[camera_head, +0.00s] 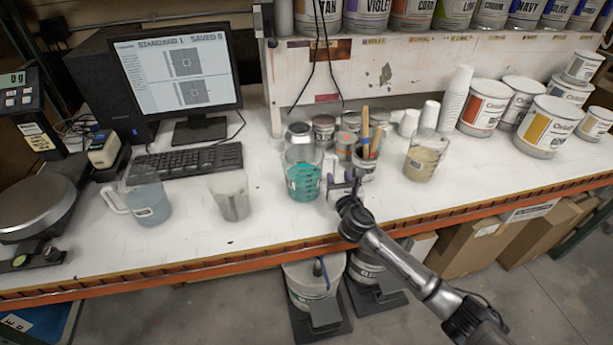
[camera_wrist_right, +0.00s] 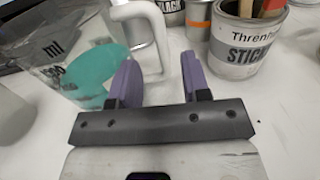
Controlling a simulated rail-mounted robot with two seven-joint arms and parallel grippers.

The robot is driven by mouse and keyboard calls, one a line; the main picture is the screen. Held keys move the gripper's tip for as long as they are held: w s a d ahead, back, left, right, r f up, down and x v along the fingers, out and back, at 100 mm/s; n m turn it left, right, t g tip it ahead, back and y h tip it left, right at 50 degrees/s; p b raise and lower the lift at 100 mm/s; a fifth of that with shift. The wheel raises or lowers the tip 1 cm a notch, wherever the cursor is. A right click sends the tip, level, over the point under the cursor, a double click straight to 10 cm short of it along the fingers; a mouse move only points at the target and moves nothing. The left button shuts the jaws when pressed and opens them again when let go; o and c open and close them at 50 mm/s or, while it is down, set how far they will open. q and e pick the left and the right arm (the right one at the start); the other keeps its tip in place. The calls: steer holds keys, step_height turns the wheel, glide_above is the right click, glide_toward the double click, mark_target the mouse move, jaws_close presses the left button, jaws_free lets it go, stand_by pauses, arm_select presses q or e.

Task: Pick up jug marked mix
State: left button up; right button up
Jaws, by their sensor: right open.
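A clear measuring jug with teal contents (camera_head: 303,182) stands upright on the bench. It also shows at the left of the right wrist view (camera_wrist_right: 95,70), with printed measure marks and a white handle (camera_wrist_right: 152,35). My right gripper (camera_head: 343,186) is beside this jug, on its handle side. In the right wrist view its purple fingers (camera_wrist_right: 160,70) are apart, with the handle showing in the gap; I see no grip on it. A jug with pale blue contents (camera_head: 148,203) and a jug with beige contents (camera_head: 424,158) stand further off. I cannot read "mix" on any jug.
A can labelled Stick (camera_wrist_right: 246,45) holding wooden sticks stands close right of my gripper. A grey cup (camera_head: 232,195) stands left of the teal jug. Small cans (camera_head: 323,127) stand behind it. The bench's orange front edge (camera_head: 220,262) runs below.

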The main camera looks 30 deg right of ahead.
mark_target(336, 167)
steer(key=shift+b+x, duration=0.7)
steer(key=shift+x, duration=1.95)
steer(key=shift+s+d+r, duration=0.1)
steer(key=shift+d+r, duration=0.05)
jaws_close()
steer(key=shift+r, duration=0.1)
